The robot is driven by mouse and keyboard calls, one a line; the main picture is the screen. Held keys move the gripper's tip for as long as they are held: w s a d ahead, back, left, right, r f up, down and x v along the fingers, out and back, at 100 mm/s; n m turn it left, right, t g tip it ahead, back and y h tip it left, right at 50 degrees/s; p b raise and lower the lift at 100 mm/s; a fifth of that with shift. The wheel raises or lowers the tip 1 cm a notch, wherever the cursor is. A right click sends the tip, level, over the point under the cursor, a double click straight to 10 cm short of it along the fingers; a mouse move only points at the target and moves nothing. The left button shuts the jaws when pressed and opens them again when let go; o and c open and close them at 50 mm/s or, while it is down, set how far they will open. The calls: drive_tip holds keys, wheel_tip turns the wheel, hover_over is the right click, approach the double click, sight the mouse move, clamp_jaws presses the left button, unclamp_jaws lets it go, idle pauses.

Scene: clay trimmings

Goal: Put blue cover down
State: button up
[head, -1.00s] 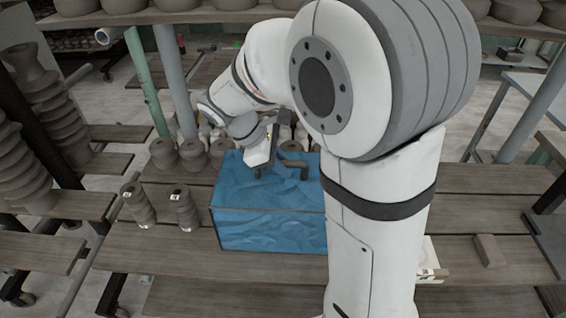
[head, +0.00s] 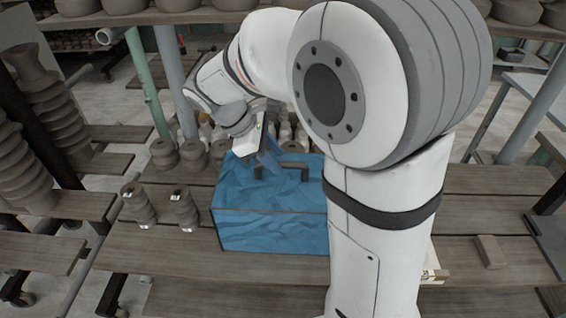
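The blue cover (head: 272,229) is a box-shaped, wrinkled blue form on the wooden shelf, in the middle of the head view. A dark handle (head: 304,172) stands up from its top. My gripper (head: 261,168) is low over the left part of the top, beside the handle. Blue material rises in a peak next to the gripper and hides part of it. I cannot tell whether the fingers are shut on the material. My arm hides the cover's right end.
A green post (head: 149,85) rises behind at left.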

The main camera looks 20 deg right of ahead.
drive_tip(key=v, duration=0.8)
drive_tip(key=s+d+f+m+t+y, duration=0.1)
drive_tip(key=s+d+f+m+y, duration=0.2)
drive_tip(key=s+m, duration=0.4)
drive_tip(key=s+d+f+m+t+y, duration=0.2)
drive_tip(key=s+d+f+m+y, duration=0.1)
drive_tip(key=s+m, duration=0.4)
drive_tip(key=shift+s+d+f+t, duration=0.3)
drive_tip(key=shift+s+d+f, duration=0.2)
drive_tip(key=shift+d+f, duration=0.25)
